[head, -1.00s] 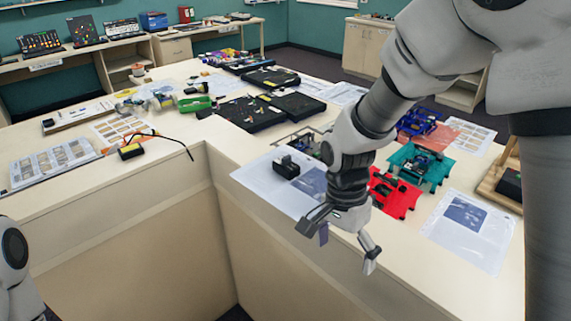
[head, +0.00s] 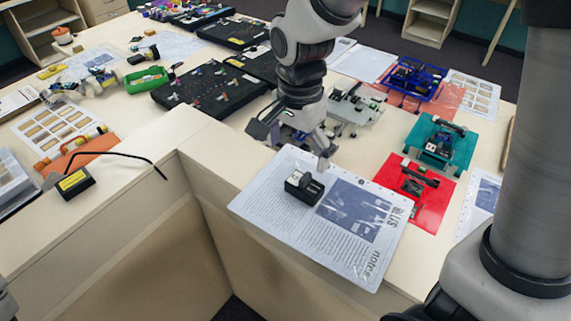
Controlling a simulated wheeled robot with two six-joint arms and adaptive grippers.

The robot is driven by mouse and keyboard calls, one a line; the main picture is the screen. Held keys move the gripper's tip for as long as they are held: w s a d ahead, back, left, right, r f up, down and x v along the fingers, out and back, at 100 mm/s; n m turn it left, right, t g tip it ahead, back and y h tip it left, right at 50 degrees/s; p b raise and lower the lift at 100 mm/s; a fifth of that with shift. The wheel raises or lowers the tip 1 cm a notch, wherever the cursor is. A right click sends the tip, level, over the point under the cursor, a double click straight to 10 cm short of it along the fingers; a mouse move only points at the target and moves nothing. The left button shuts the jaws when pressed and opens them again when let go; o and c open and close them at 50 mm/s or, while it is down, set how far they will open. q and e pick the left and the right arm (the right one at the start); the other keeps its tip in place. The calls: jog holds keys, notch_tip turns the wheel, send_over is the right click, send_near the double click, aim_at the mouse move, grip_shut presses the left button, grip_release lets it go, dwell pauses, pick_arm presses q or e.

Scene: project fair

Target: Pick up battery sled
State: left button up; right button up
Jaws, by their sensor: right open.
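A small black block with raised ends (head: 304,187), which looks like the battery sled, lies on a printed notes sheet (head: 290,228) near the inner corner of the table. My right gripper (head: 293,146) is open and points down just behind the block, over the sheet's far edge. Its fingers are spread left and right, and nothing shows between them. The gripper appears apart from the block; its exact height is hard to tell. My left gripper is out of view.
A red plate (head: 420,208) and a teal plate (head: 455,150) with parts lie to the right. A grey frame-like part (head: 357,108) sits behind the gripper. Black trays (head: 205,100) stand farther back. A black box with a yellow label (head: 70,186) and cable lies left.

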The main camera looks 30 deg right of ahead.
aim_at(306, 177)
jog(key=s+f, duration=0.1)
jog(key=s+f+p, duration=0.1)
jog(key=s, duration=0.1)
jog(key=shift+s+d+f, duration=0.15)
jog(key=shift+d+f, duration=0.05)
jog(key=shift+f, duration=0.1)
jog(key=f, duration=0.1)
jog(key=w+f, duration=0.1)
jog(key=f, duration=0.2)
jog(key=shift+w+d, duration=0.15)
jog(key=shift+w, duration=0.15)
jog(key=shift+w+f, duration=0.1)
jog(key=shift+w, duration=0.05)
jog(key=shift+s, duration=0.2)
jog(key=shift+s+r, duration=0.25)
jog(key=c, duration=0.5)
jog(key=shift+s, duration=0.15)
jog(key=c, duration=0.6)
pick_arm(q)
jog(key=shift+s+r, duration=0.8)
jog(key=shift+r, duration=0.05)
